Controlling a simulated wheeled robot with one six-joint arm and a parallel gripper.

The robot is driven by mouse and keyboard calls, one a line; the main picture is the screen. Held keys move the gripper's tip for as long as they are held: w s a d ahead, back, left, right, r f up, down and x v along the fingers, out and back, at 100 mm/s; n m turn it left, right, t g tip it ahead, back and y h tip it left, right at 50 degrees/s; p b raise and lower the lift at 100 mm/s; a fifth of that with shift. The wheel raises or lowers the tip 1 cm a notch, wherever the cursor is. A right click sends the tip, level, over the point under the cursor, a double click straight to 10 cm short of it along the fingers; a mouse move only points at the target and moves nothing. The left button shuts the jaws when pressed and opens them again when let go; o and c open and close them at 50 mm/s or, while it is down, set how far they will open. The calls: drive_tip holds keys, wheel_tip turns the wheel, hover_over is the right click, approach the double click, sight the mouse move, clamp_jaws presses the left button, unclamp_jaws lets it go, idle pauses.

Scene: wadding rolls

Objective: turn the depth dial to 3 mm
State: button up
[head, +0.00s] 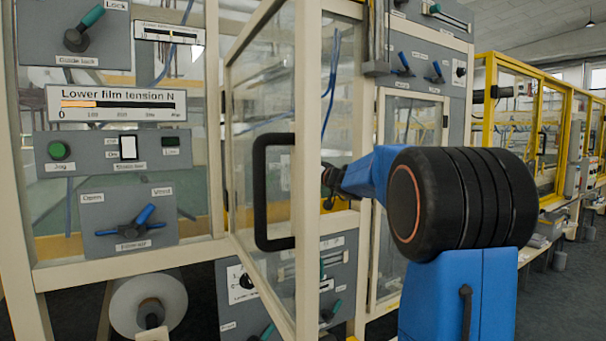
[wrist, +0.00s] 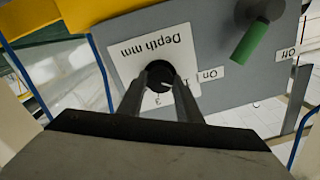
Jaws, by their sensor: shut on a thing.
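The depth dial (wrist: 160,76) is a round black knob on a white plate (wrist: 126,58) marked "Depth mm", which appears upside down in the wrist view. A short pale mark on the knob points toward the lower right in that picture. The numeral 3 is readable just below the knob, between my fingers; other scale marks are partly hidden. My gripper (wrist: 160,100) has its two dark fingers on either side of the knob and is shut on it. In the head view my gripper is hidden beyond the door frame, and I cannot identify this dial there.
A green-handled switch (wrist: 250,40) with On and Off labels is close beside the dial on the grey panel (wrist: 215,50). In the head view a glazed door (head: 308,120) with a black handle (head: 260,190) stands open just left of my arm.

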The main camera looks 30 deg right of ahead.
drive_tip(key=m, duration=0.7)
drive_tip(key=m+h, duration=0.1)
drive_tip(key=m, duration=0.7)
drive_tip(key=shift+f+t, duration=0.15)
drive_tip(key=shift+t, duration=0.15)
idle(0.4)
drive_tip(key=o, duration=1)
drive_tip(key=shift+o, duration=0.2)
drive_tip(key=s, duration=1.7)
drive_tip(key=shift+s+d+f, duration=0.25)
drive_tip(key=shift+d+f, duration=0.1)
drive_tip(key=shift+f, duration=0.1)
